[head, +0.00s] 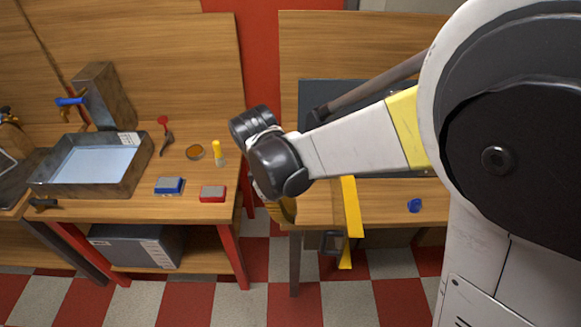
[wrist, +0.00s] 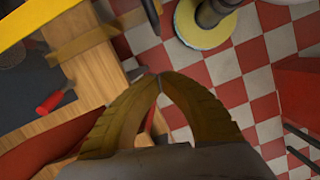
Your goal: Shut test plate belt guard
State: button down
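A yellow bar-like part (head: 351,210), which looks like the belt guard, stands out over the front edge of the right bench and reaches below its top. A yellow bar (wrist: 38,22) also crosses the upper left of the wrist view; it looks like the same part. A dark upright plate (head: 312,92) stands at the back of that bench, largely hidden behind my arm. My gripper (wrist: 159,76) has its mustard fingertips together with nothing between them. In the head view its fingers (head: 288,211) show partly below my wrist, left of the yellow part and apart from it.
A blue item (head: 414,205) lies on the right bench (head: 385,212). The left bench (head: 120,208) carries a metal basin (head: 110,185) and small tools. A red-handled tool (wrist: 55,98) lies near a bench edge. Checkered floor (head: 265,262) shows between the benches.

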jog(key=s+d+f+b, duration=0.1)
jog(key=d+f+b, duration=0.1)
jog(key=d+f, duration=0.3)
jog(key=shift+s+x, duration=0.2)
jog(key=shift+x, duration=1)
jog(key=shift+d, duration=0.2)
